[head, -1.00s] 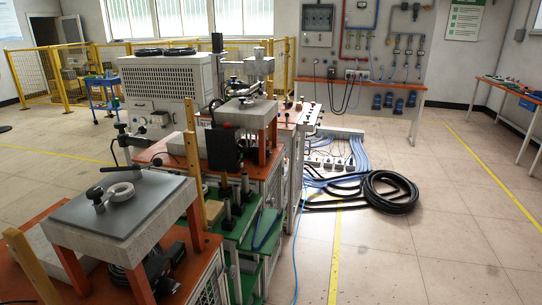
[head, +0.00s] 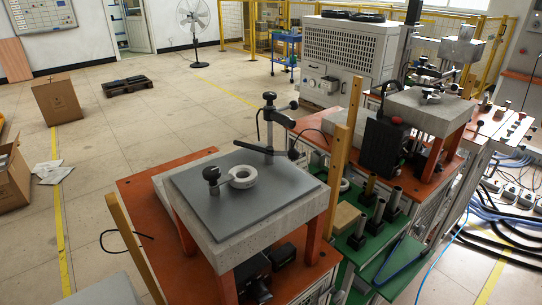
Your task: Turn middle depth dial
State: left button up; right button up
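I cannot tell for sure which part is the middle depth dial. On the near bench, a grey plate (head: 200,205) lies on a pale slab with orange-red legs. A small black knob (head: 211,174) on a short post stands beside a white ring (head: 243,177) on this plate. A black clamp with a lever and knob (head: 269,97) rises at the plate's back edge. A second slab (head: 420,110) with a ring and small knob (head: 427,93) stands farther back right. Neither of my grippers shows.
Wooden posts (head: 341,180) stand at the bench corners. Cables (head: 490,215) lie on the floor far right.

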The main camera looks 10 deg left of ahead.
aim_at(438, 168)
jog(key=l+u, duration=0.25)
jog(key=u, duration=0.2)
jog(key=l+u, duration=0.2)
jog(key=u, duration=0.25)
jog(key=k+l+u, duration=0.1)
jog(key=u, duration=0.35)
jog(key=k+l+u, duration=0.1)
jog(key=l+u, duration=0.2)
jog(key=u, duration=0.15)
jog(key=k+l+u, duration=0.1)
jog(key=u, duration=0.35)
jog(key=k+l+u, duration=0.15)
jog(key=u, duration=0.3)
jog(key=k+l+u, duration=0.2)
jog(key=u, duration=0.3)
jog(key=k+l+u, duration=0.15)
jog(key=u, duration=0.3)
jog(key=k+u, duration=0.3)
jog(key=u, duration=0.2)
jog(key=k+u, duration=0.3)
jog(key=k, duration=1.1)
